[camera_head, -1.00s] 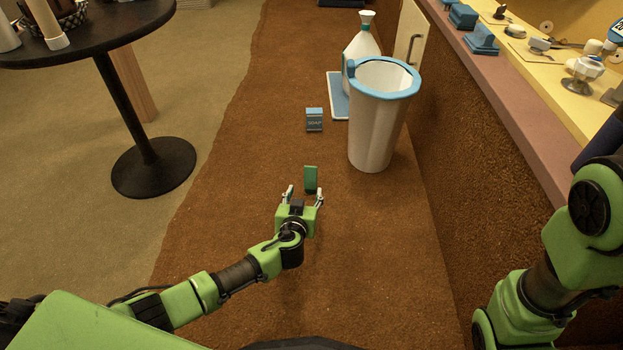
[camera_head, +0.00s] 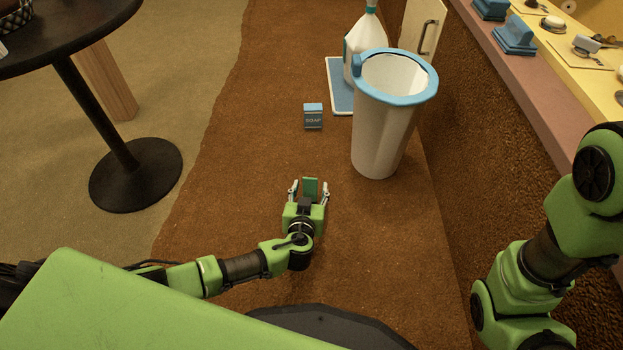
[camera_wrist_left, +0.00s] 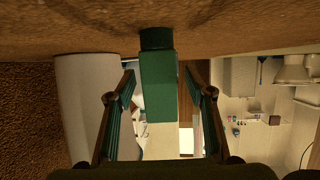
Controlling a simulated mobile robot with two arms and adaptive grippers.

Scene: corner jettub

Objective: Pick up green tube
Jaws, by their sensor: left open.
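The green tube (camera_head: 310,183) stands upright on the brown carpet, in front of my left gripper (camera_head: 309,190). The left gripper is open, with one finger on each side of the tube. In the left wrist view, which is upside down, the tube (camera_wrist_left: 158,88) with its dark end (camera_wrist_left: 156,38) on the carpet shows between the open fingers (camera_wrist_left: 158,78). I see no clear contact between fingers and tube. My right arm shows at the right, but its gripper is out of view.
A tall white bin (camera_head: 378,140) with a blue rim stands right of the tube. A blue soap box (camera_head: 313,118) stands beyond it. A white bottle (camera_head: 356,50) and blue mat (camera_head: 338,82) are farther back. A round black table (camera_head: 135,170) stands left. The carpet left of the tube is clear.

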